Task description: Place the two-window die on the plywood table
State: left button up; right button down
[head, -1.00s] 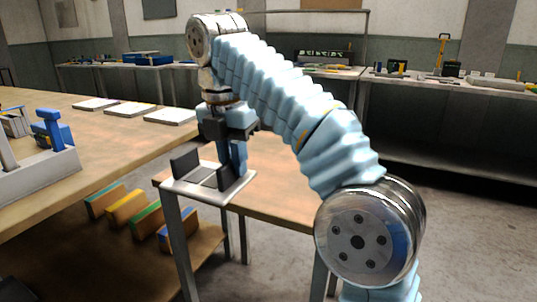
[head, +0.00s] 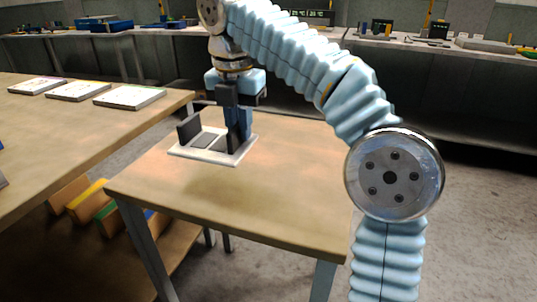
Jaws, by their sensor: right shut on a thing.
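The two-window die (head: 238,161) is a flat pale plate with dark areas inside its frame and a dark upright piece at its left side. My right gripper (head: 238,112) is above the die's right half and shut on it at a blue upright part. The fingers and arm partly hide that grip. The die is level, over the back left part of the plywood table (head: 230,205). I cannot tell whether its underside touches the wood. My left gripper is not in view.
A larger wooden table (head: 60,130) on the left carries white plates (head: 130,97) near its right edge. Coloured boards (head: 75,195) stand on a shelf below. Benches with tools (head: 430,42) line the back. The plywood table's front and right are bare.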

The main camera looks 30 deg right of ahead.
jog(key=d+f, duration=0.6)
jog(key=shift+w+d, duration=0.2)
jog(key=shift+d, duration=0.05)
jog(key=f, duration=0.2)
jog(key=d+f, duration=0.1)
jog(key=f, duration=0.1)
jog(key=c, duration=1.1)
grip_release()
jog(key=r, duration=1.2)
jog(key=shift+s+a, duration=0.4)
jog(key=shift+f, duration=0.1)
